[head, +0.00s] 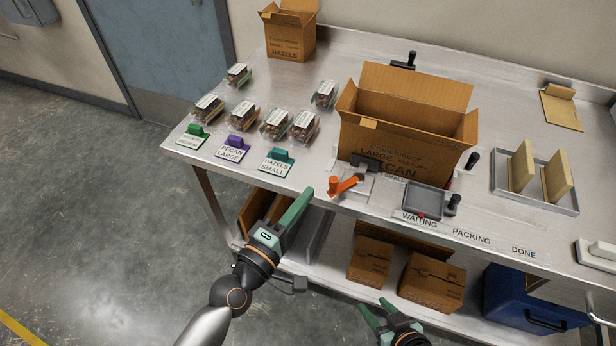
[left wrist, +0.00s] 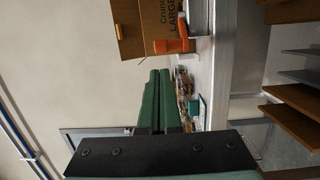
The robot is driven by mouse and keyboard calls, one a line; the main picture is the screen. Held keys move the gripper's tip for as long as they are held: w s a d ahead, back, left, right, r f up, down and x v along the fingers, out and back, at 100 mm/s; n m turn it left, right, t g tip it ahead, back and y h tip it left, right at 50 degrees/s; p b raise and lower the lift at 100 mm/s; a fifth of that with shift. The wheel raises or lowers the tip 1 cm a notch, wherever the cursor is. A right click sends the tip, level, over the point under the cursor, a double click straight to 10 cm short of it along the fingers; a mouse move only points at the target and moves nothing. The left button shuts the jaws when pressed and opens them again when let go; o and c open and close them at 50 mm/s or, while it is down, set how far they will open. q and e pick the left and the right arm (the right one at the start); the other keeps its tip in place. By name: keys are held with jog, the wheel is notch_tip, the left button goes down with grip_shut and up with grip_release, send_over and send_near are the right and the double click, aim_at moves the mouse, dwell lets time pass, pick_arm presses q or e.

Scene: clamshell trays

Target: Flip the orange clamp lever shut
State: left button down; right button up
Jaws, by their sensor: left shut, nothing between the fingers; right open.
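The orange clamp lever (head: 345,185) sits on a grey clamp base at the table's front edge, in front of the large open PECAN carton (head: 385,140). Its arm points left and toward me, away from the dark clamp head (head: 365,162), with an upright orange knob at its end. The lever also shows in the left wrist view (left wrist: 172,46), beyond the fingertips. My left gripper (head: 304,194) is shut and empty, left of the lever and apart from it. My right gripper (head: 374,308) is open and empty, low in front of the table.
Several clear clamshell packs (head: 275,122) stand on the left of the table behind green, purple and teal label stands. A small grey tray (head: 426,201) with a dark knob stands right of the lever. A lower shelf holds cartons (head: 432,284) and a blue bin (head: 530,300).

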pick_arm(q)
jog(key=s, duration=0.1)
jog(key=s+a, duration=0.1)
jog(key=s, duration=0.1)
jog(key=shift+s+f, duration=0.1)
jog(key=shift+s, duration=0.15)
dwell(0.4)
